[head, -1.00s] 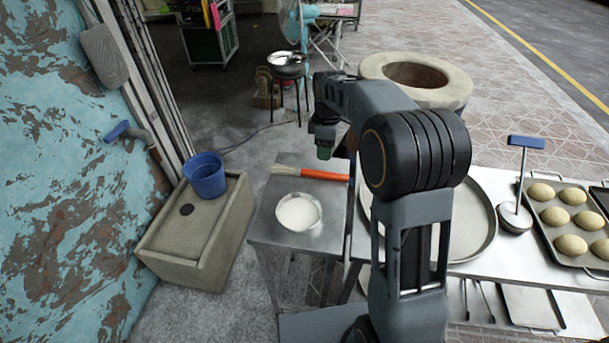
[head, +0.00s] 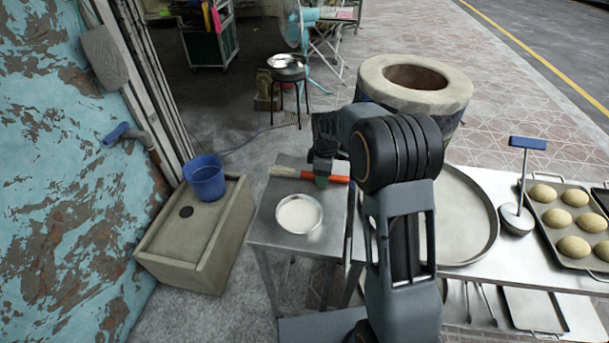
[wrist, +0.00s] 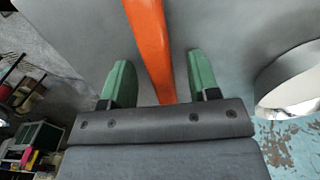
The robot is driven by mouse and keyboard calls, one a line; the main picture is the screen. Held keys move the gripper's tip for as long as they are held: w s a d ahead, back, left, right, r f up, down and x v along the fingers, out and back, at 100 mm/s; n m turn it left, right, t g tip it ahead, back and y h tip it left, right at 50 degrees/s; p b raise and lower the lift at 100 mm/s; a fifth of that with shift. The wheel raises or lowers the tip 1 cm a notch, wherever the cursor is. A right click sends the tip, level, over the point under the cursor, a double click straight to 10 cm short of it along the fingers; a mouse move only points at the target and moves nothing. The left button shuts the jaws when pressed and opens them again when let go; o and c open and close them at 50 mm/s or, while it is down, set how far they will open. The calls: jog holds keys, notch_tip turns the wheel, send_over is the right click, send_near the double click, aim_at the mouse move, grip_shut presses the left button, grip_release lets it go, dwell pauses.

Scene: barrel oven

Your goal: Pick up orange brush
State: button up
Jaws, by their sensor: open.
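The orange brush (head: 338,179) lies on the small metal side table (head: 265,235), behind a bowl of white contents. Its pale bristles point left, and my gripper hides part of its handle in the head view. In the wrist view the orange handle (wrist: 149,40) runs lengthwise between the two green fingers. My gripper (wrist: 160,80) is open, with a finger on either side of the handle and a gap on both sides. In the head view my gripper (head: 322,180) is low over the brush. I cannot tell whether the fingers touch the table.
The white-filled bowl (head: 299,213) stands in front of the brush; its edge also shows in the wrist view (wrist: 285,85). A large round tray (head: 462,215) and a tray of dough balls (head: 559,195) lie to the right. A barrel oven (head: 375,75) stands behind.

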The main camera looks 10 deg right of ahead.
grip_shut()
dwell(0.6)
